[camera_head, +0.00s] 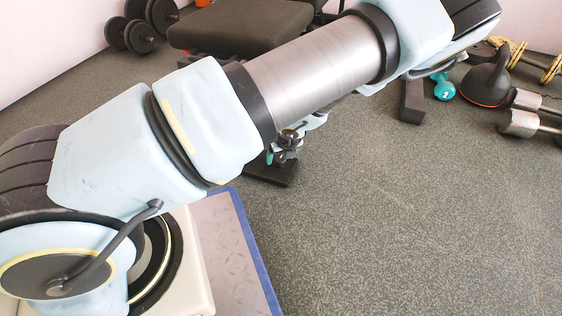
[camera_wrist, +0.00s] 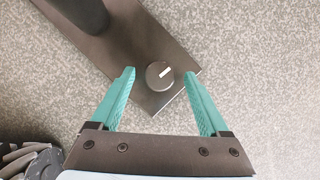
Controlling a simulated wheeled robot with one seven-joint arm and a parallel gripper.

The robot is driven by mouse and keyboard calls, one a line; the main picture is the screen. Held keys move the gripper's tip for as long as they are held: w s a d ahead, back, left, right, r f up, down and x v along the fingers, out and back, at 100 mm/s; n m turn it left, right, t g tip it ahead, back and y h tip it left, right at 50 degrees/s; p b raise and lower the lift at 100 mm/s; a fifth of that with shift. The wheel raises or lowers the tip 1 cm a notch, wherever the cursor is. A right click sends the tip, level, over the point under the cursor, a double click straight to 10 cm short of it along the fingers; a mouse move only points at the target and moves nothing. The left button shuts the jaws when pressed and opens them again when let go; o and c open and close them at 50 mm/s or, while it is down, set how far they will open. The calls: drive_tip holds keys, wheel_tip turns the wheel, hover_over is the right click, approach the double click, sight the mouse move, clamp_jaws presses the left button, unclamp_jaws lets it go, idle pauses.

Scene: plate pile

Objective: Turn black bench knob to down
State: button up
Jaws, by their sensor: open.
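The black bench knob (camera_wrist: 159,75) is a round dark disc with a short white mark on its upper right. It sits on the dark base plate (camera_wrist: 120,47) of the bench foot. My gripper (camera_wrist: 160,74) is open and empty, with one teal finger on each side of the knob in the wrist view. Gaps show between both fingers and the knob; whether the tips are level with it is unclear. In the head view, my arm crosses the picture and hides the knob. Part of the bench foot (camera_head: 270,173) shows beneath my arm, as does a small part of my gripper.
The dark bench seat (camera_head: 240,27) is behind my arm. Black dumbbells (camera_head: 140,37) lie at the upper left. A teal kettlebell (camera_head: 444,90), a black kettlebell (camera_head: 487,80) and metal dumbbells (camera_head: 520,122) are at the upper right. The speckled floor (camera_head: 400,220) in front is clear.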

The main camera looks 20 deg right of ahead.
drive_tip(key=shift+w+f, duration=0.15)
drive_tip(key=shift+f, duration=0.15)
clamp_jaws()
idle(0.6)
